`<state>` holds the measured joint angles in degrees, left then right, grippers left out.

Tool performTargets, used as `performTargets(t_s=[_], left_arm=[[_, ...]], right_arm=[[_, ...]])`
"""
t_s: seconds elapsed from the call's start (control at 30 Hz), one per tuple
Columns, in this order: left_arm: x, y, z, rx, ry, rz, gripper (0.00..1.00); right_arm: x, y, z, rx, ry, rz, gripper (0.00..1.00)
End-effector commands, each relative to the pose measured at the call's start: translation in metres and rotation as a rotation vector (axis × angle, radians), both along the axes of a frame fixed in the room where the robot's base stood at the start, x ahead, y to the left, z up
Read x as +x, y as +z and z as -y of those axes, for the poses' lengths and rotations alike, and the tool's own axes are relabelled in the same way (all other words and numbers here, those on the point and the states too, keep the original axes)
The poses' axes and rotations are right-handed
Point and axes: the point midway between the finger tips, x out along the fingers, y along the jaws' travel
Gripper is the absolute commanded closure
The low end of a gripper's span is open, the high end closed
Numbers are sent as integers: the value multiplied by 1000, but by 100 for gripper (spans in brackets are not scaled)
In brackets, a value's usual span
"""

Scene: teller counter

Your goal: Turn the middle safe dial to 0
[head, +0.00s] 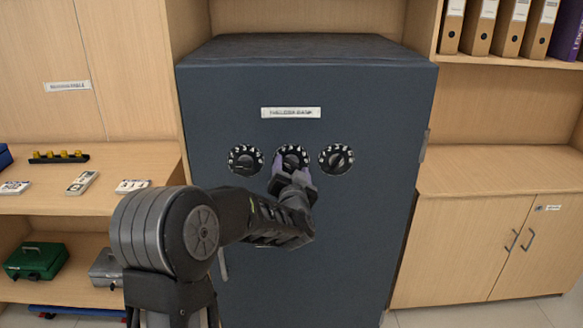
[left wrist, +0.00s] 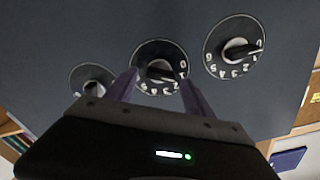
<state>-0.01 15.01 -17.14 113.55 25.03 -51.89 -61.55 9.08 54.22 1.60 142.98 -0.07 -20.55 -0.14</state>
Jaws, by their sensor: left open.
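The dark blue-grey safe (head: 360,110) stands upright with three round dials in a row on its front. The middle dial (head: 291,152) is black with white numbers and a knob, partly hidden by my left gripper. My left gripper (head: 292,163) is at the lower part of the middle dial, its purple fingers apart. In the left wrist view the open fingers (left wrist: 158,88) stand on either side of the middle dial (left wrist: 150,50). I cannot tell whether they touch its knob. My right gripper is not in view.
The left dial (head: 245,160) and right dial (head: 337,160) sit close beside the middle one. A label (head: 291,113) is above them. Wooden shelves (head: 90,205) stand at left, with a green cash box (head: 35,261). A cabinet (head: 480,240) stands at right, with binders (head: 495,25) above.

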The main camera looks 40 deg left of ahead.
Motion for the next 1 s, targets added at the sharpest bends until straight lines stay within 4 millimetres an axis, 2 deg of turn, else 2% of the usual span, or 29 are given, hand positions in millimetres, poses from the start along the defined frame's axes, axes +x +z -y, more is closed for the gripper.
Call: performTargets(t_s=[0.37,1.0], left_arm=[[6,0,-5,-1,0,0,39],[6,0,-4,-1,-1,0,91]], right_arm=[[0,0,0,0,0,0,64],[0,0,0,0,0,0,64]])
